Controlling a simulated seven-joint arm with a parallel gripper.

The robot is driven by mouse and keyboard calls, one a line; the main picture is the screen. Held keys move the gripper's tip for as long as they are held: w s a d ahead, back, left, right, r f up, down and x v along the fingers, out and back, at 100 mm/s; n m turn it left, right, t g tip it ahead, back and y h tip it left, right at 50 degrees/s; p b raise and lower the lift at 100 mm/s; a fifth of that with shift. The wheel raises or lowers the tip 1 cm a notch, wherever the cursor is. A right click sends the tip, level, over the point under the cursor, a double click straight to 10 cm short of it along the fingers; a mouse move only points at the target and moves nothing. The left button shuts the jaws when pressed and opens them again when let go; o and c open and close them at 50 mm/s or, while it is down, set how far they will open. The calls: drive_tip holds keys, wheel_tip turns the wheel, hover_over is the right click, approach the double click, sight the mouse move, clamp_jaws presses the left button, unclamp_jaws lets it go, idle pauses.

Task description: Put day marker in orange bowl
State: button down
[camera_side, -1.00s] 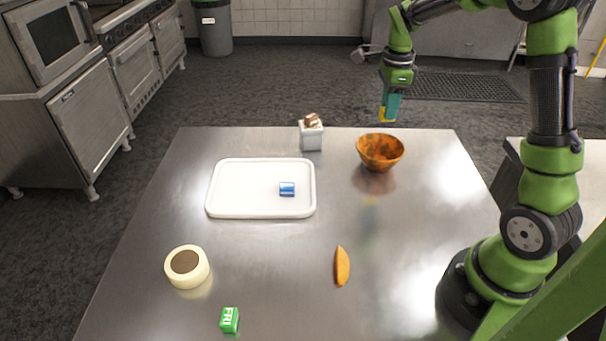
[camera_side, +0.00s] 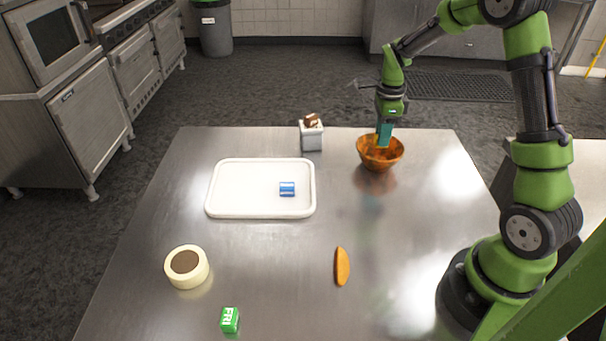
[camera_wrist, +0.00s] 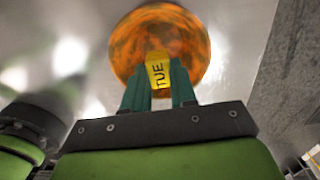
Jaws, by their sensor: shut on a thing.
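My gripper (camera_side: 383,140) is shut on a yellow day marker (camera_wrist: 158,75) that reads "TUE" in the wrist view. In the side view my gripper is at the orange bowl (camera_side: 392,160), with its fingertips at the height of the rim or just inside. The orange bowl (camera_wrist: 126,45) lies behind the marker in the wrist view. A green day marker reading "FRI" (camera_side: 229,320) lies on the table near the front edge. A blue and white block (camera_side: 287,189) lies on the white tray (camera_side: 240,211).
A white container with brown pieces on top (camera_side: 311,136) stands left of the bowl. A roll of tape (camera_side: 187,267) and an orange wedge-shaped thing (camera_side: 342,266) lie nearer on the steel table (camera_side: 270,255). The table's middle is clear.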

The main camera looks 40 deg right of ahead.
drive_tip(key=shift+f, duration=1.05)
drive_tip(key=c, duration=0.8)
unclamp_jaws()
wheel_tip(320, 180, up, 7)
drive_tip(key=shift+r, duration=0.1)
